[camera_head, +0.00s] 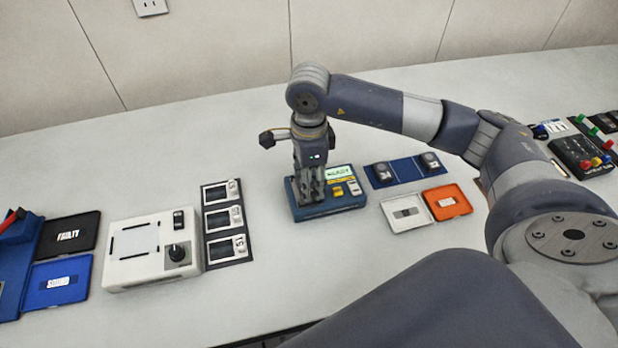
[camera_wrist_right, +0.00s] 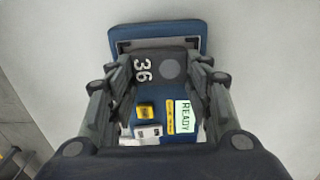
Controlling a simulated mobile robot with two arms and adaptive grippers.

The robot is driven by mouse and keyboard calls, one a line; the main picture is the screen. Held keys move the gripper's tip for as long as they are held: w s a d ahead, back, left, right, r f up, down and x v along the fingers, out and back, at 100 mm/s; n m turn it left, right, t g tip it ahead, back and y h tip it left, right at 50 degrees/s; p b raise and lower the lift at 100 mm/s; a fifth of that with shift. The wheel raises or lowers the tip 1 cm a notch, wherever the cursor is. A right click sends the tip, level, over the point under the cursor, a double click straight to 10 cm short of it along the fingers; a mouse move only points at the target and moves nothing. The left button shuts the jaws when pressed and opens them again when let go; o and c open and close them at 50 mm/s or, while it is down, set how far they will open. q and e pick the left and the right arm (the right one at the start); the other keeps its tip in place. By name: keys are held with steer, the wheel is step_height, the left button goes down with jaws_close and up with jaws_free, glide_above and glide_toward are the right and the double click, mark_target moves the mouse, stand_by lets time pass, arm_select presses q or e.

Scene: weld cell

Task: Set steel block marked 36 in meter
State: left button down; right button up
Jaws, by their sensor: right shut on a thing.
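The meter is a blue box (camera_head: 345,203) in the middle of the table in the head view, with a lit READY display (camera_head: 339,172). Its blue rim (camera_wrist_right: 153,32) shows at the top of the right wrist view. My right gripper (camera_head: 311,194) points down over the meter's left part. It is shut on the dark steel block marked 36 (camera_wrist_right: 155,72), whose number shows between the fingers. The block is at the meter's recess; I cannot tell whether it rests on the bottom. The fingers hide the block in the head view. My left gripper is not in view.
Right of the meter are a blue tray with two round-topped pieces (camera_head: 402,171), a white tray (camera_head: 407,212) and an orange tray (camera_head: 446,202). To the left stand a dark rack of numbered plates (camera_head: 226,222) and a white device (camera_head: 150,252). The table in front is clear.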

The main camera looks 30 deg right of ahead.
steer(key=shift+f+b, duration=0.1)
steer(key=shift+b, duration=0.3)
stand_by(0.3)
steer(key=o, duration=1.3)
steer(key=shift+o, duration=0.2)
steer(key=shift+r+p, duration=1.75)
steer(key=shift+r, duration=1.75)
